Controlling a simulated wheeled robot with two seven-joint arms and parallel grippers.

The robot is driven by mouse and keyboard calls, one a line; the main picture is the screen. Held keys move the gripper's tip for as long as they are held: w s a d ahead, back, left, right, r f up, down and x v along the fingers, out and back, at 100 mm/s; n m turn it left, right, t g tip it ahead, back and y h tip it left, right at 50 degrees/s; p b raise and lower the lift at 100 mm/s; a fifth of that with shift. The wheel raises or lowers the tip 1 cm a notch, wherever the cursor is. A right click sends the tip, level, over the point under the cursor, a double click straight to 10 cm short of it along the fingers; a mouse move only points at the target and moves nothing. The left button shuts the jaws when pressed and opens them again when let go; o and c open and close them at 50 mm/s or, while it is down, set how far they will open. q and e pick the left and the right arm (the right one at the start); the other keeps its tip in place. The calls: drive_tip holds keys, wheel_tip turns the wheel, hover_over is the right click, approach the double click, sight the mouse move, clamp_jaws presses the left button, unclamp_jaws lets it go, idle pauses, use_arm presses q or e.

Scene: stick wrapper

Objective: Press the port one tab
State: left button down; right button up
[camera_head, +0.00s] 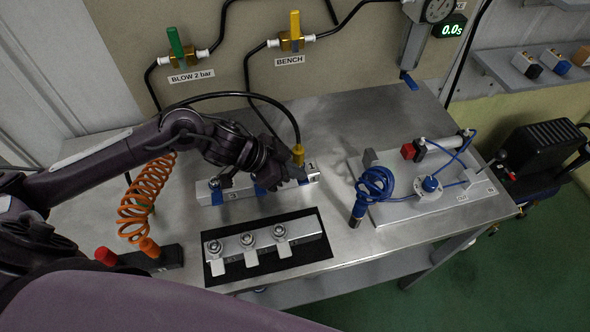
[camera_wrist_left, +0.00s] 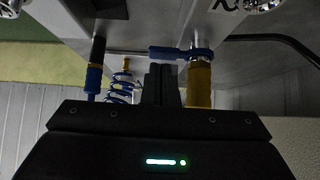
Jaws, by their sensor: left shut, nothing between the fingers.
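The pale port block (camera_head: 238,191) lies on the metal bench, with a "1" at its right end and a "3" near its left. A yellow fitting (camera_head: 298,156) with a black hose stands at the port one end; it also shows in the left wrist view (camera_wrist_left: 199,88). A blue tab (camera_wrist_left: 178,53) rings that fitting in the wrist view. My left gripper (camera_head: 299,177) is shut and empty, its tips (camera_wrist_left: 162,70) close to the tab's arm and beside the fitting. I cannot tell whether they touch. My right gripper is out of view.
A black mat (camera_head: 314,251) with a clamped three-knob block lies in front. A white plate (camera_head: 400,206) with blue coiled tubing stands to the right. An orange coiled hose (camera_head: 140,205) is at the left. Green (camera_head: 177,48) and yellow (camera_head: 294,27) valves are on the back panel.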

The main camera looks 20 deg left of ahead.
use_arm(q)
drive_tip(key=shift+f, duration=0.3)
drive_tip(key=shift+f, duration=0.85)
drive_tip(key=shift+s+f+b, duration=0.2)
drive_tip(key=shift+f+b, duration=0.1)
drive_tip(key=shift+s, duration=0.1)
drive_tip(key=shift+s+f, duration=0.1)
drive_tip(key=shift+f, duration=0.1)
drive_tip(key=s+a+r+p, duration=0.1)
drive_tip(key=a+r, duration=0.1)
drive_tip(key=r, duration=0.4)
drive_tip(key=s+a+r+p, duration=0.2)
drive_tip(key=a+r, duration=0.1)
drive_tip(key=r, duration=0.3)
drive_tip(key=shift+a+r, duration=0.3)
drive_tip(key=shift+a, duration=0.05)
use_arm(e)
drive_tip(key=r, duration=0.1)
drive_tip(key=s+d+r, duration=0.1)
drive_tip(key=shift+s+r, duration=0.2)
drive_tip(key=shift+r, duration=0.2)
